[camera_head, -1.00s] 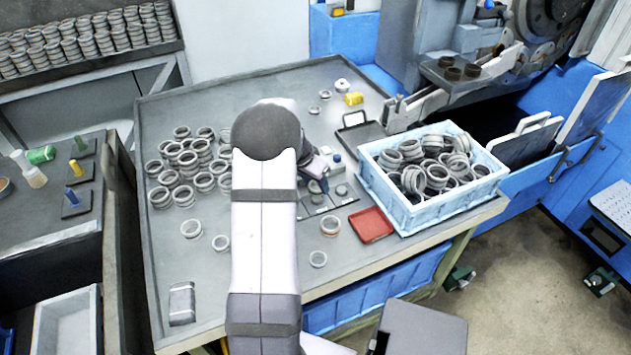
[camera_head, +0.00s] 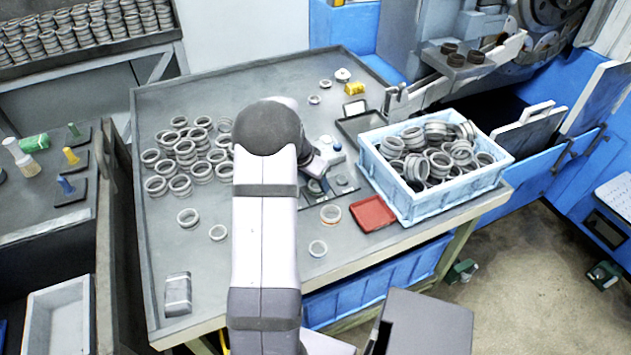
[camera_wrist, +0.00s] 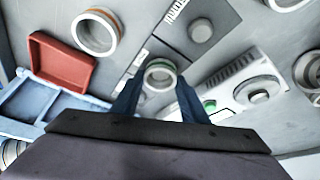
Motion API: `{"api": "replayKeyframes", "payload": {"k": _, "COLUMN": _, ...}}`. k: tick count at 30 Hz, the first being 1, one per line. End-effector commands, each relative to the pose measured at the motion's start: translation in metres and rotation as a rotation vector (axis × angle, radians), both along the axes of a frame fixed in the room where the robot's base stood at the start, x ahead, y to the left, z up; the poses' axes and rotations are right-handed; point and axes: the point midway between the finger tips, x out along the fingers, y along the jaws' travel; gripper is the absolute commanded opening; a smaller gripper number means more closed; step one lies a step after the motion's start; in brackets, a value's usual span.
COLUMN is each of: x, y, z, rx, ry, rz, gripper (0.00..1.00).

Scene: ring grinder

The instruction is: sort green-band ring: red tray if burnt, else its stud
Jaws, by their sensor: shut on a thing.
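My gripper (camera_wrist: 160,95) is shut on the green-band ring (camera_wrist: 160,73), which sits between the two dark fingertips in the wrist view. In the head view my gripper (camera_head: 318,184) is low over a grey panel (camera_head: 345,190) on the table, and the ring is mostly hidden. I cannot tell whether the ring is burnt. The red tray (camera_head: 372,214) lies empty to the right of my gripper; it also shows at upper left in the wrist view (camera_wrist: 62,60). A green stud (camera_head: 74,130), a yellow stud (camera_head: 70,156) and a blue stud (camera_head: 66,186) stand bare on dark bases at far left.
An orange-band ring (camera_head: 330,213) lies just in front of the panel. A blue crate (camera_head: 440,205) full of rings stands right of the red tray. Many loose rings (camera_head: 185,155) lie left of my arm. A small device (camera_wrist: 245,85) is close beside my gripper.

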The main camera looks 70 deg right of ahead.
Motion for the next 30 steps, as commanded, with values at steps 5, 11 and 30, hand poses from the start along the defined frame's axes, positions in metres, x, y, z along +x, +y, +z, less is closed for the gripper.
{"api": "replayKeyframes", "payload": {"k": 5, "x": 0.0, "y": 0.0, "z": 0.001, "rx": -0.001, "ry": -0.001, "rz": 0.0, "gripper": 0.45}}
{"api": "replayKeyframes", "payload": {"k": 11, "x": 0.0, "y": 0.0, "z": 0.001, "rx": -0.001, "ry": -0.001, "rz": 0.0, "gripper": 0.62}}
{"api": "replayKeyframes", "payload": {"k": 30, "x": 0.006, "y": 0.017, "z": 0.045, "rx": -0.004, "ry": -0.002, "rz": 0.001, "gripper": 0.62}}
